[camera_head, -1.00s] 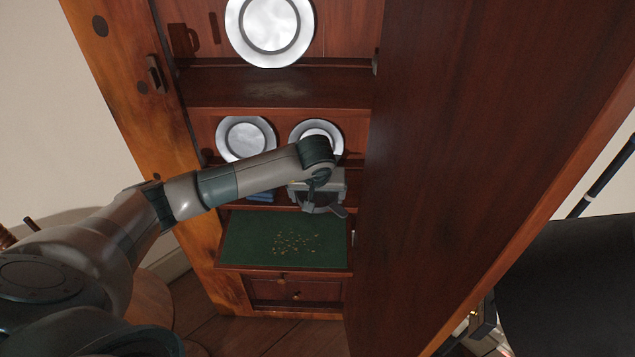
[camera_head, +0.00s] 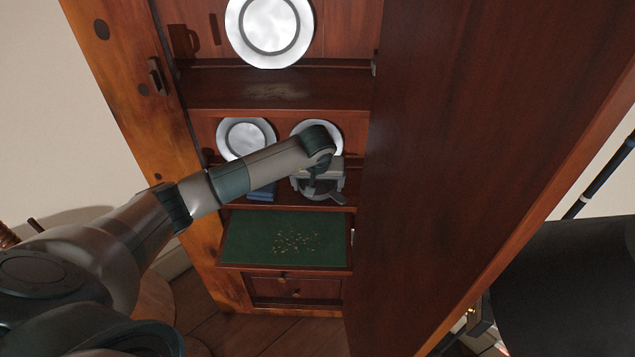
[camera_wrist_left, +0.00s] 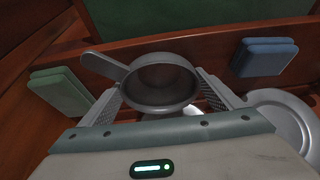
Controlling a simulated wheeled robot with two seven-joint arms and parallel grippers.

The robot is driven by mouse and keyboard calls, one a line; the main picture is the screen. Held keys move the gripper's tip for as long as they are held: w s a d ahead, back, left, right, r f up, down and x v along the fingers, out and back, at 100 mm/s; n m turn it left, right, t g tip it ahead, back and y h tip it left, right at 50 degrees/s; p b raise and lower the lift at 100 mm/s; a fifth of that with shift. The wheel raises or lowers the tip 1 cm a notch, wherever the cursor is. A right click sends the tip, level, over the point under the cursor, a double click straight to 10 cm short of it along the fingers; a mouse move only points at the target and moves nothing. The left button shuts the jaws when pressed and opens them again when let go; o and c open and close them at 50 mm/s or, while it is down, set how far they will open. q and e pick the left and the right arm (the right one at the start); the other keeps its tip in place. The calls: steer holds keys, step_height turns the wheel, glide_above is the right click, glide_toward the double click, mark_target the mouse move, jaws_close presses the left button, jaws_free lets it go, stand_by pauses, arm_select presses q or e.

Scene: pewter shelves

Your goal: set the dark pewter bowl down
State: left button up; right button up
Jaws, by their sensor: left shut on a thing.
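The dark pewter bowl (camera_head: 318,191) is a small grey round bowl with a flat handle. It shows from above in the left wrist view (camera_wrist_left: 160,82), with its handle pointing to the upper left. My left gripper (camera_head: 318,181) is shut on the bowl, with one finger on each side of it in the wrist view (camera_wrist_left: 163,103). The bowl is upright over the cabinet's lower shelf (camera_head: 283,194), close to the front edge. I cannot tell whether its base touches the board. My right gripper is not in view.
A blue block (camera_head: 262,192) lies left of the bowl; a green block (camera_wrist_left: 62,91) shows in the wrist view. Pewter plates (camera_head: 243,138) stand behind on the shelf. A green-lined surface (camera_head: 245,238) juts out below. A tall wooden panel (camera_head: 450,130) closes off the right.

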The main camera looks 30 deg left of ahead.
arm_select(q)
steer(key=shift+f, duration=0.15)
steer(key=o, duration=1.1)
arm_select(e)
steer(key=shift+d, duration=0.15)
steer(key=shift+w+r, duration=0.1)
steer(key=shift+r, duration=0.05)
arm_select(q)
steer(key=shift+s+r+b, duration=0.1)
steer(key=shift+r+b, duration=0.25)
steer(key=shift+r, duration=0.05)
steer(key=shift+s+d+r, duration=0.1)
steer(key=shift+s+r, duration=0.15)
steer(key=s+d, duration=0.1)
steer(key=s, duration=0.2)
steer(key=s+d+b, duration=0.1)
steer(key=s+d, duration=0.1)
steer(key=s, duration=0.2)
steer(key=s+d+b, duration=0.1)
steer(key=s+d, duration=0.1)
steer(key=s, duration=0.1)
steer(key=shift+s, duration=0.25)
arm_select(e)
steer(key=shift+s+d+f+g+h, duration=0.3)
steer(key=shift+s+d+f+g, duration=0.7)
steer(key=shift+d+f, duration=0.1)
